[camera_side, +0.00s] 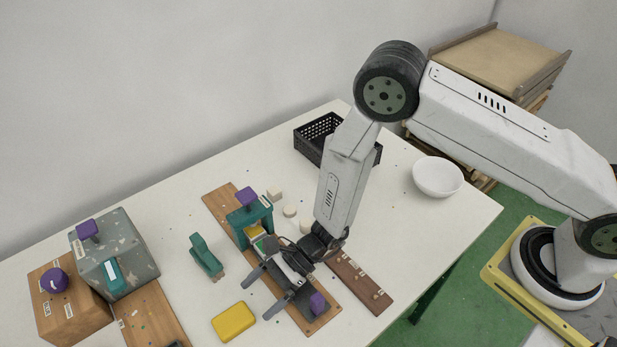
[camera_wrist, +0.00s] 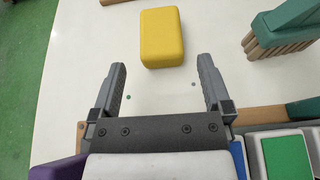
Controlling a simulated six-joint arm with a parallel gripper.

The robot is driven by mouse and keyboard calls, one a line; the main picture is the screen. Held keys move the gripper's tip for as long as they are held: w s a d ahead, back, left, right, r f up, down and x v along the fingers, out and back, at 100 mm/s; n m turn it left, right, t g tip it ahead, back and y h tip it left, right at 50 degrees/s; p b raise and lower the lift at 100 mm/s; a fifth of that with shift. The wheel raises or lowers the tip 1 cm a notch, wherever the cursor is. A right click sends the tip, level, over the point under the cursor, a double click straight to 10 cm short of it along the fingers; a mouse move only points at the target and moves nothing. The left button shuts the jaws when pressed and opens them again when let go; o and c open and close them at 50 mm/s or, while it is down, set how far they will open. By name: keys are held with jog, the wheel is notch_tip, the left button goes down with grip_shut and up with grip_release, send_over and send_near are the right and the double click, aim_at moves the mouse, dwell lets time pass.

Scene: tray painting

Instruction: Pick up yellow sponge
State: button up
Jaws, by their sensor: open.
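The yellow sponge (camera_side: 233,321) lies flat on the white table near its front edge in the side view. In the wrist view the yellow sponge (camera_wrist: 162,37) is at the top centre, ahead of the fingertips and roughly between their lines. My gripper (camera_side: 262,289) is open and empty, its two fingers pointing toward the sponge with a gap left between. In the wrist view my gripper (camera_wrist: 161,75) shows both fingers spread wide, with bare table between them. The sponge is fully visible and untouched.
A teal-and-purple fixture (camera_side: 250,215) on a wooden board is behind. A black basket (camera_side: 313,139) and white bowl (camera_side: 438,177) are farther back. Grey and wooden boxes stand left.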

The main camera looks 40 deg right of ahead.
aim_at(236, 316)
jog(key=shift+a+f, duration=0.2)
jog(key=shift+a, duration=0.3)
jog(key=shift+a, duration=0.1)
jog(key=shift+x, duration=2.5)
jog(key=c, duration=1.1)
jog(key=shift+r, duration=0.25)
